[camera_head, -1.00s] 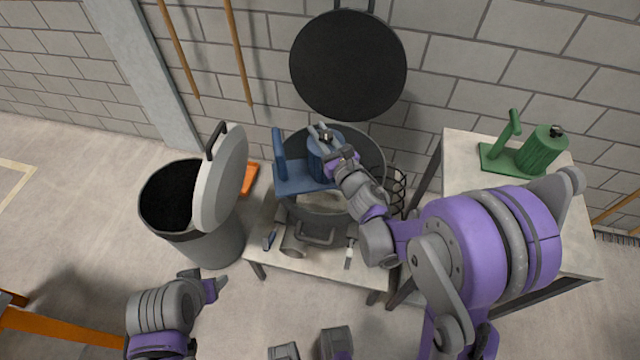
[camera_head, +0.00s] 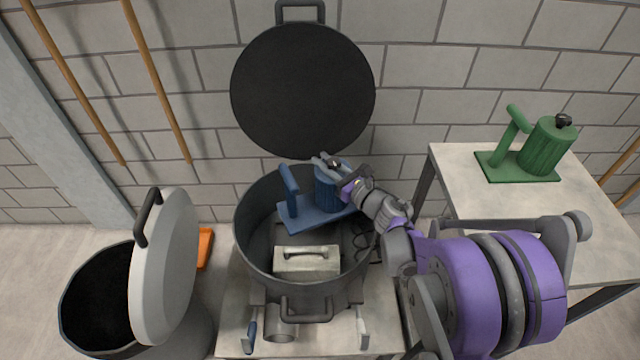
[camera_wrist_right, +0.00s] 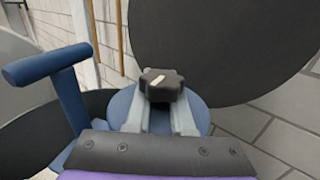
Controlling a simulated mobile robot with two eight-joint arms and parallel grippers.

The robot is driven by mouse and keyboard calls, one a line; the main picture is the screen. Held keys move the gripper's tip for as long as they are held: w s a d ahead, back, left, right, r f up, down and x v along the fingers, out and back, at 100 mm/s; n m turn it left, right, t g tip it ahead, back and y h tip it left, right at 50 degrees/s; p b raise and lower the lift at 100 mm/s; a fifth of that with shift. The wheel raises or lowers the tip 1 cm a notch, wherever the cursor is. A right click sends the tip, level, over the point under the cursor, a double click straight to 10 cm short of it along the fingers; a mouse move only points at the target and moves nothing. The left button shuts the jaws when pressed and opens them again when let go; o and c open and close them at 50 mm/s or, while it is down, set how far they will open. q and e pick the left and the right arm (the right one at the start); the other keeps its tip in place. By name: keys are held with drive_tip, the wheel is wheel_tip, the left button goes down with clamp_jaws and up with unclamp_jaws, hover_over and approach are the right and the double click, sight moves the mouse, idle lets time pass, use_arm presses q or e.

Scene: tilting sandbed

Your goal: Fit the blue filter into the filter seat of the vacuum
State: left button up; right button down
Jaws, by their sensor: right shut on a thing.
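The blue filter (camera_head: 294,211) has a flat plate, an upright handle and a ribbed cylinder with a dark knob on top. My right gripper (camera_head: 332,165) is shut on the filter's knob, which shows between the fingers in the right wrist view (camera_wrist_right: 160,84). The filter is over the open grey drum of the vacuum (camera_head: 240,240), toward its back right. I cannot tell whether it touches anything there. Inside the drum lies a pale block with a handle (camera_head: 306,262); the filter seat is not clearly seen. My left gripper is out of view.
The vacuum's round dark lid (camera_head: 303,90) stands open against the block wall. A green filter (camera_head: 520,172) stands on the pale table (camera_head: 460,200) at right. A grey bin (camera_head: 95,295) with a tilted lid (camera_head: 165,270) is at left.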

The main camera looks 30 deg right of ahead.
sight(317, 189)
wheel_tip(317, 189, down, 4)
drive_tip(key=shift+f+b, duration=0.15)
drive_tip(key=shift+b, duration=0.55)
